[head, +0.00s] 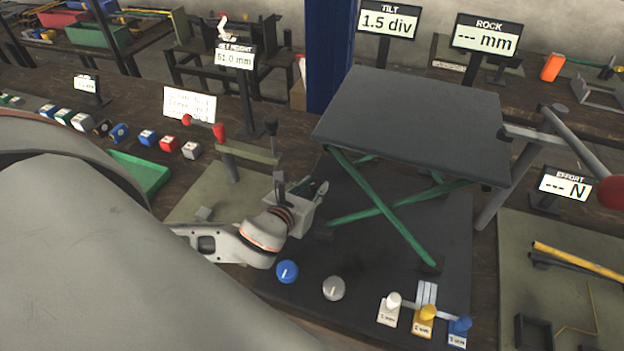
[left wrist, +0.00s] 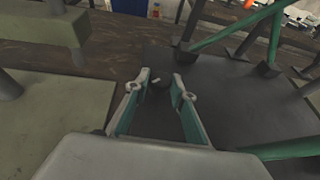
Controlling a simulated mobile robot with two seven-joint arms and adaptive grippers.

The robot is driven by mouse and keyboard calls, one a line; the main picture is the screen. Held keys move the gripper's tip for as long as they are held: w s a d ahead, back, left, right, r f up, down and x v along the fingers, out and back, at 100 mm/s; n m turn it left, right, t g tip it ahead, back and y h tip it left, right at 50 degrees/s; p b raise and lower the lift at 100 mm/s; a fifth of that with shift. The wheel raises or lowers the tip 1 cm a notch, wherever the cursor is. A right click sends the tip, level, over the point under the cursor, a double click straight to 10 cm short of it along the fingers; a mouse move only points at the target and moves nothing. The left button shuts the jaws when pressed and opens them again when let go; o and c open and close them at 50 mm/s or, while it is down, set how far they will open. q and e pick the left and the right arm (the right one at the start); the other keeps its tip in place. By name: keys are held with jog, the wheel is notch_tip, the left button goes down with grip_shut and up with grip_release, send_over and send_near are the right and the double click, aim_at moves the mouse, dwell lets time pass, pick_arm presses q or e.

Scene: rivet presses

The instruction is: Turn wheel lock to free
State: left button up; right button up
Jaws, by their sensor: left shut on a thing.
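The lift table (head: 410,115) has a flat grey top on green crossed legs (head: 390,215). A blue knob (head: 287,271) and a grey knob (head: 333,288) are on the front of the base. My right gripper is not in view.
Signs read TILT 1.5 div (head: 387,22), ROCK (head: 486,36) and EFFORT (head: 565,188) with dashes. White, yellow and blue tagged pieces (head: 427,314) stand at the base's front. A red-handled lever press (head: 220,145), a green tray (head: 140,172) and several small blocks are at left.

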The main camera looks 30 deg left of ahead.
pick_arm(q)
jog(key=shift+d+n+g+y, duration=0.15)
jog(key=shift+n+g+y, duration=0.15)
jog(key=shift+n+y, duration=1)
jog(key=o, duration=0.8)
jog(key=shift+w, duration=0.1)
jog(key=v, duration=1.2)
jog(key=shift+d, duration=0.1)
